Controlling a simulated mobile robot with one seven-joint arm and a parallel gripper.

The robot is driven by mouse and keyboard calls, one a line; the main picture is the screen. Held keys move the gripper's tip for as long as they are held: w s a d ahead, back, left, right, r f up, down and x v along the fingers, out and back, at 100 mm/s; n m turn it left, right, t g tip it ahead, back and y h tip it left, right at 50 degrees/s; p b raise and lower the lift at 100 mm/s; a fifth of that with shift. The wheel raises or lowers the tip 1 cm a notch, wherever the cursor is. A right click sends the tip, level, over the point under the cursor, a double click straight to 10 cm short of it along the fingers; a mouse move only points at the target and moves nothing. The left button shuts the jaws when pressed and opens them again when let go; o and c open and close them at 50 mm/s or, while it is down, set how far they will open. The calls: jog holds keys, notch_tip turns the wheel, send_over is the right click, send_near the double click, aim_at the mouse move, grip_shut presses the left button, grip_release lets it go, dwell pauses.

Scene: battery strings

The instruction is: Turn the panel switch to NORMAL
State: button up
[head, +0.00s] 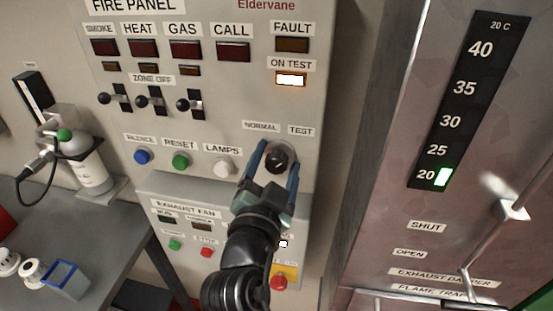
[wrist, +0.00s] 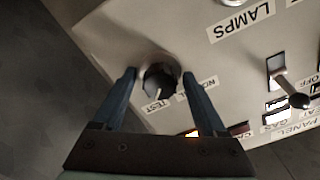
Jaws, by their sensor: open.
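The panel switch (head: 277,161) is a round black knob with a pale pointer mark, below the NORMAL label (head: 261,126) and the TEST label (head: 300,131) on the fire panel. In the wrist view the knob (wrist: 158,80) has its mark towards the TEST label (wrist: 157,106). The ON TEST lamp (head: 291,79) is lit bright. My gripper (head: 276,164) is open, with one blue finger on each side of the knob. The wrist view shows gaps between the fingers and the knob, so the gripper (wrist: 159,75) is around it without a grip.
Left of the switch are the white LAMPS button (head: 223,167) and the zone levers (head: 155,101). The exhaust fan box (head: 160,190) juts out below. A metal cabinet (head: 400,220) with a handle stands to the right. A table (head: 95,235) is at lower left.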

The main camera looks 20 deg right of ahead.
grip_shut()
dwell(0.3)
jog(key=n, duration=0.4)
jog(key=shift+n, duration=0.4)
jog(key=n, duration=0.4)
jog(key=shift+a+n, duration=0.1)
jog(key=shift+n, duration=0.2)
jog(key=n+p, duration=0.1)
jog(key=n, duration=0.3)
jog(key=shift+p, duration=0.3)
jog(key=shift+n+p, duration=0.8)
jog(key=shift+n, duration=1.5)
jog(key=shift+f, duration=0.1)
